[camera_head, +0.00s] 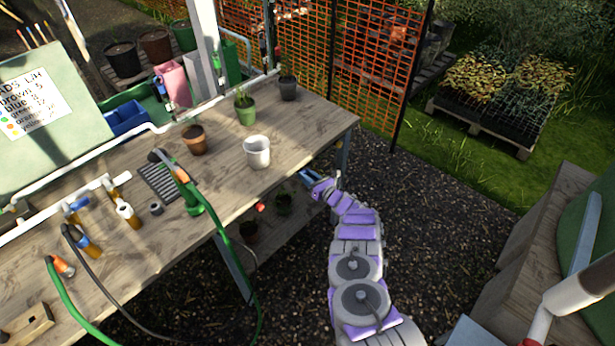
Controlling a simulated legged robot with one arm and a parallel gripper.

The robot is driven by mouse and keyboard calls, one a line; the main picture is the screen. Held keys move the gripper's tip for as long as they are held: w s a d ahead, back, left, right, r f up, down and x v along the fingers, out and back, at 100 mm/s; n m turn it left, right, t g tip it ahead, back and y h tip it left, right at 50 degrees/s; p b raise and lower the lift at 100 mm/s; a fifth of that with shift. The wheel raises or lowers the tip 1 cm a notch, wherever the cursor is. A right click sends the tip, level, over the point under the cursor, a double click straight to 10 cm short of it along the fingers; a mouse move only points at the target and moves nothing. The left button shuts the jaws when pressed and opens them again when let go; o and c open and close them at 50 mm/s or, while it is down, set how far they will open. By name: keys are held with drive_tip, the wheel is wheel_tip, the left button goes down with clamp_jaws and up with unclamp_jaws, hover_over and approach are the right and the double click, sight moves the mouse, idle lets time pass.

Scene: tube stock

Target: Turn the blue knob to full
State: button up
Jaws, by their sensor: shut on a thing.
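A small blue handle (77,204) sits on a brass tap on the white pipe, at the left of the bench; it looks like the blue knob. Its exact setting is too small to read. A second blue part (90,245) shows lower on a brass fitting beside a dark hose. My gripper (306,175) is at the bench's front edge near its right corner, far to the right of the taps. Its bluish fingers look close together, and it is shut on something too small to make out. My purple and grey arm reaches up from the bottom.
The wooden bench (310,126) carries a white pot (257,152), a brown pot (195,140), a green pot (245,110) and a dark grate (160,180). A green hose (224,235) hangs over the front edge. Open gravel (430,210) lies right of the bench.

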drive_tip(key=m+p, duration=0.1)
drive_tip(key=m, duration=0.3)
drive_tip(key=shift+d+r+m, duration=0.1)
drive_tip(key=shift+d+m, duration=0.05)
drive_tip(key=shift+m, duration=0.25)
drive_tip(key=m+b, duration=0.3)
drive_tip(key=m, duration=0.6)
drive_tip(key=m+g+b, duration=0.1)
drive_tip(key=m+b, duration=0.2)
drive_tip(key=m, duration=0.7)
drive_tip(key=f+m+y+b, duration=0.1)
drive_tip(key=m+b, duration=0.2)
drive_tip(key=m, duration=0.7)
drive_tip(key=shift+g, duration=0.3)
drive_tip(key=shift+f+m, duration=0.1)
drive_tip(key=shift+m, duration=0.2)
